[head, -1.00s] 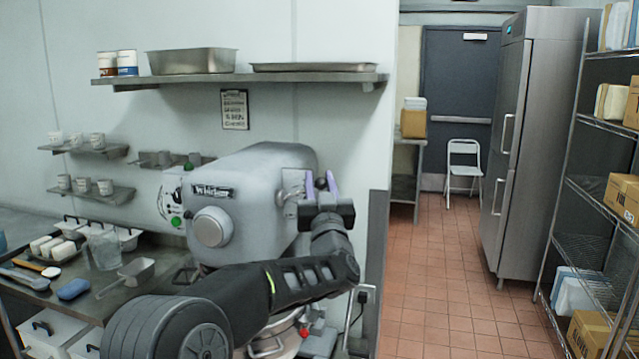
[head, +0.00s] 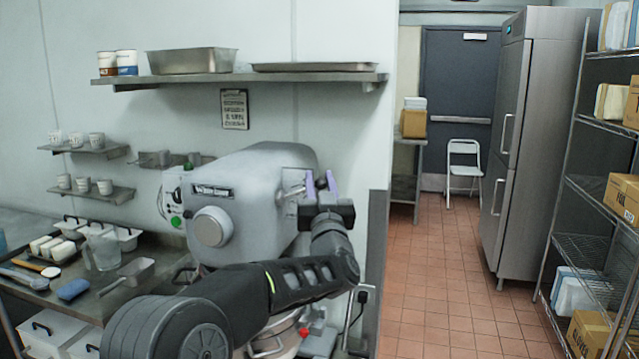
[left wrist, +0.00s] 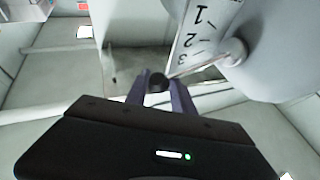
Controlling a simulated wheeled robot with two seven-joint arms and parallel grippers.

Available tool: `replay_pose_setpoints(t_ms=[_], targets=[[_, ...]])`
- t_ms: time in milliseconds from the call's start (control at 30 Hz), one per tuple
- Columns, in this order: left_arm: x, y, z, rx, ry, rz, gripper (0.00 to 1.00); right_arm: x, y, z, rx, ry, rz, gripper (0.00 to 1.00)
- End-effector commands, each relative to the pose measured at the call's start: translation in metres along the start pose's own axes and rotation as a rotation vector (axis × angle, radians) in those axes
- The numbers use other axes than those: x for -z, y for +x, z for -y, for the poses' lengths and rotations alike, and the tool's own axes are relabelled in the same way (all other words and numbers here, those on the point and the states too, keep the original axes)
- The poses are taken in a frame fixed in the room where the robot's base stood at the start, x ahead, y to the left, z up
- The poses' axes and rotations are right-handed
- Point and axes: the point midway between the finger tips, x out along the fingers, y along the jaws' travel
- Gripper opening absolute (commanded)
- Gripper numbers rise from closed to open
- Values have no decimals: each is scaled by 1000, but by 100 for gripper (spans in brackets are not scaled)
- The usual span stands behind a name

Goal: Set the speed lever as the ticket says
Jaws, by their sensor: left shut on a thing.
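The grey mixer (head: 262,200) stands against the wall with a round hub on its front. My left gripper (head: 320,186) is at the right side of its head, its purple fingers pointing up. In the left wrist view the gripper (left wrist: 160,88) is shut on the dark knob (left wrist: 158,82) of the speed lever. The lever's thin rod (left wrist: 200,68) runs from its pivot to the knob, close beside the 3 on the white scale plate (left wrist: 196,38) marked 1, 2, 3. The ticket (head: 235,110) hangs on the wall above the mixer; its print is too small to read.
A wall shelf (head: 240,78) with pans and tubs is above the mixer. A worktable (head: 125,285) with a jug, scoop and trays is at left. A wall edge is close right of my gripper. The tiled floor (head: 440,270) is open at right.

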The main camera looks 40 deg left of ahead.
Motion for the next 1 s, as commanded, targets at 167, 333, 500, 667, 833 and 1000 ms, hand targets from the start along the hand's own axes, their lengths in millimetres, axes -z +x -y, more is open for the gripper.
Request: replay_pose_setpoints(t_ms=[167,333,500,667,833,1000], targets=[[-19,-8,-4,-27,61,-22,0,3,25,-8,6,-4,-6,36],[-34,-16,-8,-72,175,-77,0,7,57,-17,16,-11,-14,36],[-44,-22,-10,-117,288,-133,0,8,86,-27,18,-13,-17,36],[-46,-22,-11,-143,352,-163,0,9,98,-32,18,-13,-19,36],[-43,-21,-11,-147,365,-168,0,9,96,-31,18,-13,-19,36],[-42,-21,-10,-146,364,-168,0,9,96,-31,18,-13,-19,36]])
